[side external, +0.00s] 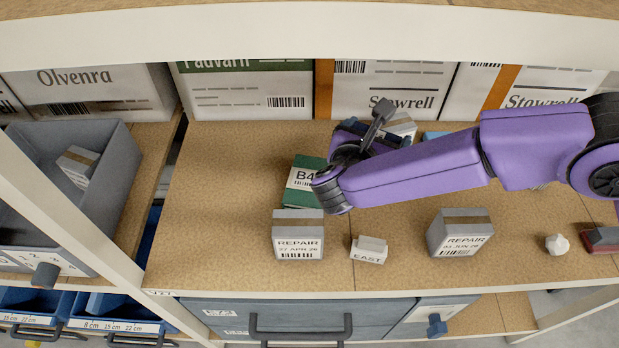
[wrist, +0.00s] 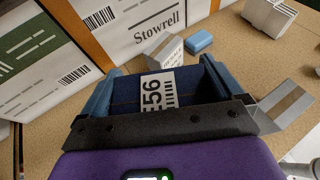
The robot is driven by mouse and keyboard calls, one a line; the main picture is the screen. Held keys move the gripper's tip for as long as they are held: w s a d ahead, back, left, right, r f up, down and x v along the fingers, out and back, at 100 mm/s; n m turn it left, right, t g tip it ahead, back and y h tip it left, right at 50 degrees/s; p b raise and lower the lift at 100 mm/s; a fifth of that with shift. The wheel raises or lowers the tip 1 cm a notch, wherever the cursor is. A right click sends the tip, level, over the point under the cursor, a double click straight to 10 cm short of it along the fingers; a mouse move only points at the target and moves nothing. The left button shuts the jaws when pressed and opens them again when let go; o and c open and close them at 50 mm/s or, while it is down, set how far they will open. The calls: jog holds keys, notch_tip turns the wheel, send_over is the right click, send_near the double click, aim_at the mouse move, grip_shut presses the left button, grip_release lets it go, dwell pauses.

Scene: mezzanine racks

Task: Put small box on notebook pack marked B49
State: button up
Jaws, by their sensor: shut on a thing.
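My gripper (wrist: 150,95) is over the shelf with its blue fingers apart, shut on a dark blue pack (wrist: 125,90) with a white label that appears to read E56. The green notebook pack (side external: 303,176) lies on the shelf left of my wrist in the side view; its label starts B4 and the rest is hidden by my arm. A small grey box with a tan strip (side external: 402,126) stands just beyond my gripper; it also shows in the wrist view (wrist: 166,50). I cannot tell whether it is the task's small box.
Two grey REPAIR boxes (side external: 298,236) (side external: 461,233) and a white EAST block (side external: 368,248) stand near the front edge. A blue block (wrist: 199,42) lies behind. Large cartons (side external: 245,92) line the back. The shelf's left part is clear.

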jog(key=s+a+r+n+y, duration=0.45)
jog(key=s+r, duration=0.25)
jog(key=s, duration=0.2)
jog(key=s+a+r+n+y, duration=0.45)
jog(key=s+r+y, duration=0.2)
jog(key=s, duration=0.35)
jog(key=s+d+r+n+g+y, duration=0.4)
jog(key=s+d+n+g, duration=0.15)
jog(key=s, duration=0.35)
jog(key=s+d+r+n+g+y, duration=0.3)
jog(key=s+d+n+g+y, duration=0.3)
jog(key=s, duration=0.4)
jog(key=w+a+f+m+t+h, duration=0.3)
jog(key=w+a+f+t, duration=0.2)
jog(key=w+a, duration=0.5)
jog(key=w+a+f+m+t+h, duration=0.3)
jog(key=w+a+f+m+t, duration=0.15)
jog(key=w+a, duration=0.6)
jog(key=m+t+h, duration=0.2)
jog(key=m+h, duration=0.1)
jog(key=h, duration=0.1)
send_over(318, 162)
notch_tip(318, 162, down, 18)
jog(key=shift+f, duration=3.95)
